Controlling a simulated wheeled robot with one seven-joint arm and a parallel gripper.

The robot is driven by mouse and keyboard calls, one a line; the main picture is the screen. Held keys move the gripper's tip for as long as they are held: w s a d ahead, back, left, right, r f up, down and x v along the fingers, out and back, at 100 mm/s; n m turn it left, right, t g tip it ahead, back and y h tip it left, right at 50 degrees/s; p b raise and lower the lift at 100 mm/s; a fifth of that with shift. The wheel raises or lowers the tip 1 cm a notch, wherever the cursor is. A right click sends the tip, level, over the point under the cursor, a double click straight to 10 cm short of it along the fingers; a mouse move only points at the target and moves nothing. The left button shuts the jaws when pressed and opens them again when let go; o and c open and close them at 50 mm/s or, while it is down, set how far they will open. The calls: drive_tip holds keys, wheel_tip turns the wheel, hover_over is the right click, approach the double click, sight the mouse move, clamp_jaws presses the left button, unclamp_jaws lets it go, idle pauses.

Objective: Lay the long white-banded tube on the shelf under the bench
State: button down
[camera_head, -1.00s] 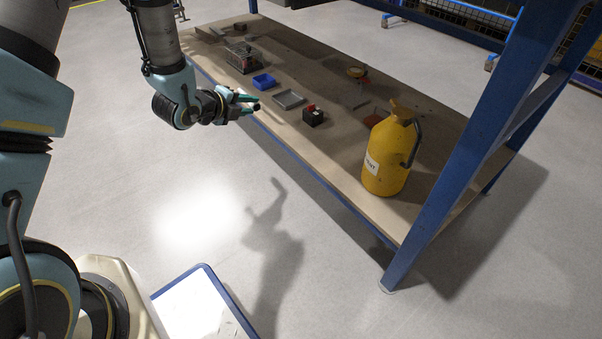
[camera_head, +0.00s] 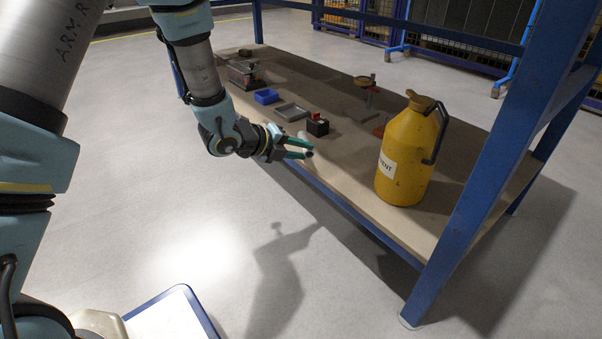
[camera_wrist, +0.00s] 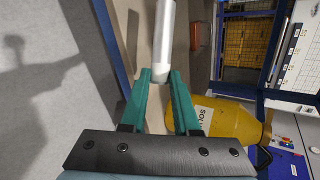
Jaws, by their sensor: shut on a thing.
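My gripper (camera_head: 308,149) is at the front edge of the wooden shelf (camera_head: 352,172) under the blue bench, a little above it as far as I can tell. In the wrist view its green fingers are shut on a pale grey tube (camera_wrist: 165,35) with a white band at the near end. The tube points away from the gripper, and its far end runs out of the top of the wrist view. In the head view the tube is hard to make out beside the fingers.
A yellow jug (camera_head: 405,155) stands on the shelf's right part, near a blue bench leg (camera_head: 475,170). A black box (camera_head: 318,127), grey tray (camera_head: 291,111) and blue bin (camera_head: 266,96) stand farther left. Bare shelf lies between gripper and jug.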

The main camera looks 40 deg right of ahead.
drive_tip(key=shift+f+b, duration=1.25)
drive_tip(key=shift+f, duration=1.3)
drive_tip(key=shift+f, duration=0.2)
drive_tip(key=c, duration=0.6)
unclamp_jaws()
drive_tip(key=shift+r, duration=0.1)
drive_tip(key=shift+c, duration=0.2)
drive_tip(key=shift+r, duration=0.15)
drive_tip(key=p+v, duration=0.4)
drive_tip(key=v, duration=0.8)
drive_tip(key=shift+p, duration=0.4)
